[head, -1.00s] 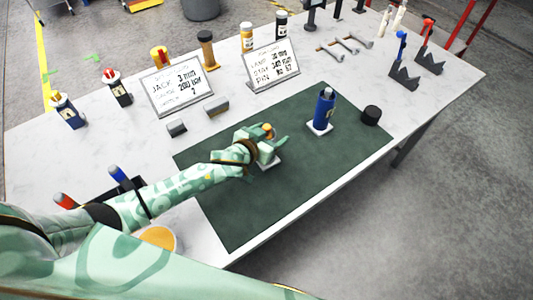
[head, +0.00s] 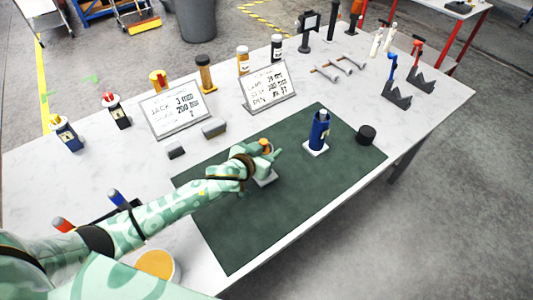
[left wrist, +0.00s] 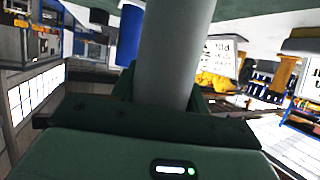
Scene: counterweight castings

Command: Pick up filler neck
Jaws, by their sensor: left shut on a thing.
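My left gripper (head: 266,156) is over the green mat, shut on an upright piece with an orange top (head: 266,146), which I take to be the filler neck. In the left wrist view its smooth grey shaft (left wrist: 175,50) stands between the fingers. In the head view the gripper and wrist hide most of it. A pale square base (head: 266,178) shows under the gripper; I cannot tell whether the piece touches it. My right gripper is not in view.
A blue bottle (head: 319,131) on a white square base and a black cylinder (head: 366,134) stand right on the green mat (head: 300,205). Two sign boards (head: 175,108), small grey blocks (head: 214,128) and several bottles stand behind. The mat's front part is clear.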

